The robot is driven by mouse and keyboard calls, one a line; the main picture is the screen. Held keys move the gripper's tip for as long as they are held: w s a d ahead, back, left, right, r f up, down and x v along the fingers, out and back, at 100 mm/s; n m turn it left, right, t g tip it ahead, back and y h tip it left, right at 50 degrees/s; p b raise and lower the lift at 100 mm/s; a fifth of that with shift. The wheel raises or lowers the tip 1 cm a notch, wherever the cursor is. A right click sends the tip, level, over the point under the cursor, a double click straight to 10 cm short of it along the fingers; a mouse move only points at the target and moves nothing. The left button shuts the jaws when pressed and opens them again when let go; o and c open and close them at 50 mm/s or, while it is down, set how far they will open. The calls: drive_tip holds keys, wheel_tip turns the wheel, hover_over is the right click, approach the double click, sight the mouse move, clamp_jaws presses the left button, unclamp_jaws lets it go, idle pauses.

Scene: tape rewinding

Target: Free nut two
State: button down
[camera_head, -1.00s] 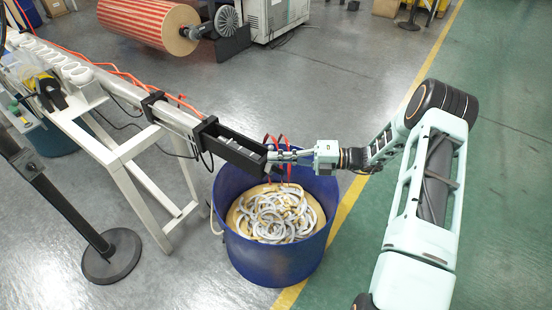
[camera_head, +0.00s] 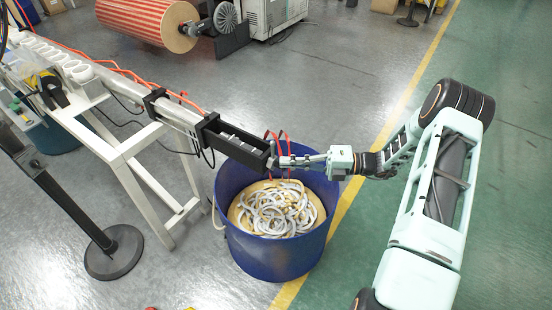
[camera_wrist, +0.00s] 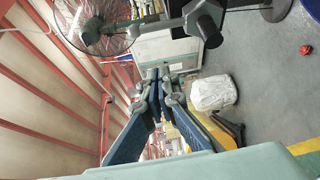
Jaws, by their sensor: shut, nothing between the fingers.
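My gripper (camera_head: 282,161) is at the open right end of a long black housing (camera_head: 236,152) in the head view. Its fingers point left and are shut and empty. A silver rod lies inside the housing. I cannot make out nut two as a separate part. In the wrist view my gripper (camera_wrist: 162,76) shows its fingertips together, with no nut between them. I cannot tell whether the fingertips touch the housing's end.
A blue drum (camera_head: 232,240) full of pale rings (camera_head: 280,210) stands below my gripper. A white frame (camera_head: 128,165) carries the rail at left. A black post base (camera_head: 115,255) stands lower left. Open floor (camera_head: 330,70) lies behind. A fan (camera_wrist: 95,25) shows in the wrist view.

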drive_tip(key=d, duration=0.5)
drive_tip(key=shift+s+d+b, duration=0.25)
drive_tip(key=shift+s+b, duration=0.1)
